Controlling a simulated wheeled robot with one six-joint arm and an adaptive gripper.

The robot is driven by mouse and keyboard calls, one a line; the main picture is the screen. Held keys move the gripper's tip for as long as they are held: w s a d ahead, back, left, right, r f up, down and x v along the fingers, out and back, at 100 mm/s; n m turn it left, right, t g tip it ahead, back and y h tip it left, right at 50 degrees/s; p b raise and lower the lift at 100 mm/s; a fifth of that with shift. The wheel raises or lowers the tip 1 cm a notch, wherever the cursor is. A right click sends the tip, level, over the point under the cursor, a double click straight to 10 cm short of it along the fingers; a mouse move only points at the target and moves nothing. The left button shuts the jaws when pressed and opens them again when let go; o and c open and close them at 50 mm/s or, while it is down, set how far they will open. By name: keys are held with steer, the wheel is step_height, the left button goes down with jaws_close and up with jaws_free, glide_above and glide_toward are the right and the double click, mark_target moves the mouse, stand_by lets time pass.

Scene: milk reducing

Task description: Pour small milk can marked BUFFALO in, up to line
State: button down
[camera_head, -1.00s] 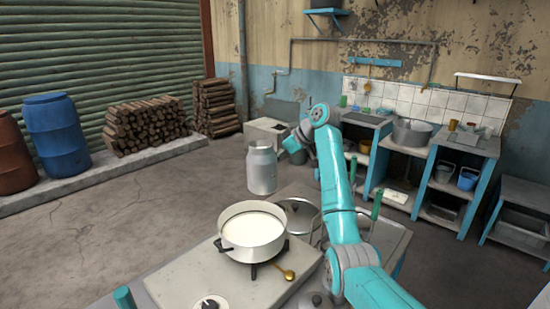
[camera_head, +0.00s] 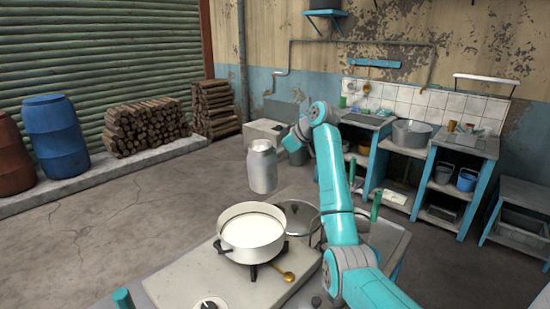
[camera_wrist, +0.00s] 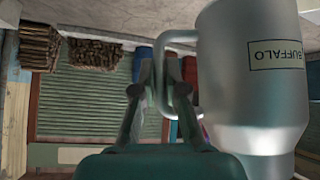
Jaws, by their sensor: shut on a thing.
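The small milk can (camera_head: 262,168) is silvery metal and hangs in the air above and behind the pot, slightly tilted in the head view. In the wrist view the can (camera_wrist: 235,75) shows its BUFFALO label upside down and a side handle. My gripper (camera_wrist: 163,95) is shut on that handle; in the head view the gripper (camera_head: 290,143) is partly hidden beside the can. A white pot (camera_head: 251,238) stands on the stove's burner with white milk (camera_head: 251,229) in it. No line can be made out inside the pot.
A lid (camera_head: 298,217) lies right behind the pot, and a brass ladle (camera_head: 283,276) lies at its front right on the stove top (camera_head: 225,281). Blue shelves (camera_head: 425,174) and a sink stand at the back right. The space left of the can is open.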

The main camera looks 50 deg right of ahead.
steer(key=shift+w+d+r+n+t+h, duration=0.1)
steer(key=shift+d+r+n+t+h, duration=0.15)
steer(key=shift+r+h, duration=0.25)
steer(key=shift+w+d+r+n+t+h, duration=0.1)
steer(key=shift+d+r+n+t+h, duration=0.1)
steer(key=shift+r+n+h, duration=0.3)
steer(key=shift+w+d+r+n+t+h, duration=0.15)
steer(key=shift+d+r+h, duration=0.15)
steer(key=shift+r, duration=0.35)
steer(key=shift+s, duration=0.1)
steer(key=shift+f+n+t+h, duration=0.5)
steer(key=shift+f+h, duration=0.2)
steer(key=shift+h, duration=0.2)
steer(key=shift+s+a+r+n+t+h, duration=0.15)
steer(key=shift+a+r+n+t+h, duration=0.2)
steer(key=shift+n+t+h, duration=0.35)
steer(key=shift+s+a+r+n+t+h, duration=0.1)
steer(key=shift+a+r+n+t+h, duration=0.1)
steer(key=shift+a+n+t+h, duration=0.5)
steer(key=shift+d, duration=0.2)
steer(key=shift+s+a+r+n+t+h, duration=0.3)
steer(key=shift+a+n+h, duration=0.15)
steer(key=shift+a, duration=0.1)
steer(key=shift+s+a+r+n+t+h, duration=0.2)
steer(key=shift+a+n+t+h, duration=0.15)
steer(key=shift+a+h, duration=0.15)
steer(key=shift+w, duration=0.2)
stand_by(0.3)
